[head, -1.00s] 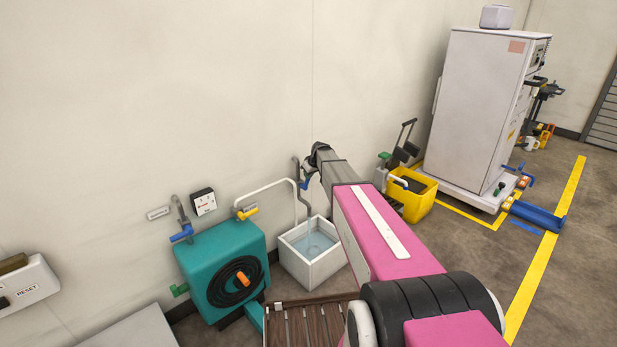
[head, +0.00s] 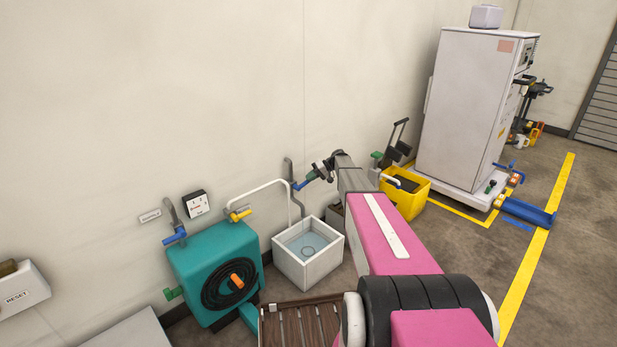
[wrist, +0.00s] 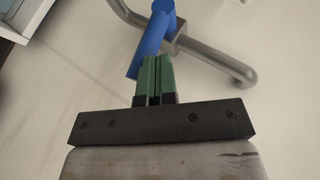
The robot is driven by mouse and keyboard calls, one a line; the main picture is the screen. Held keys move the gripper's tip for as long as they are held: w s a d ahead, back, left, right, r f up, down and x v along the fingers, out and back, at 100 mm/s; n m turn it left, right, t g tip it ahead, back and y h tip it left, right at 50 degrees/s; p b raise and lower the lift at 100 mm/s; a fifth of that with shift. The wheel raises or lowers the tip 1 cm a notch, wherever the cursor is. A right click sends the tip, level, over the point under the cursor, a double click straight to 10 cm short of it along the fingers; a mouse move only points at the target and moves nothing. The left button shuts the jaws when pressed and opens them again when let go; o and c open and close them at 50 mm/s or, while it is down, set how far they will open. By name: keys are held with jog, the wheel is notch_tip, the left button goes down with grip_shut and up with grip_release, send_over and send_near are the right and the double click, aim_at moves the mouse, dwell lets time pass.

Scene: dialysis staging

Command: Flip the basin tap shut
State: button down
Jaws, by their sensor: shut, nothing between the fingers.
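The basin tap is a grey pipe (head: 290,172) on the wall above a white square basin (head: 279,254) with water in it. Its blue lever (head: 304,182) points out to the right of the pipe. In the wrist view the blue lever (wrist: 150,47) crosses the metal tap pipe (wrist: 215,59). My gripper (head: 318,171) is at the right of the lever, at about its height. Its green fingers (wrist: 153,62) are shut and empty. Their tips overlap the lever's free end in the wrist view; I cannot tell whether they touch.
A teal hose reel unit (head: 196,273) with another blue-handled tap (head: 174,237) is left of the basin. A white pipe with a yellow handle (head: 240,216) runs between them. A yellow bucket (head: 408,204) and a white cabinet (head: 470,110) stand to the right.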

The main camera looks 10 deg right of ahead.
jog(key=shift+w+d+f, duration=0.2)
jog(key=shift+d+f, duration=0.1)
jog(key=shift+f, duration=0.6)
jog(key=shift+d, duration=0.15)
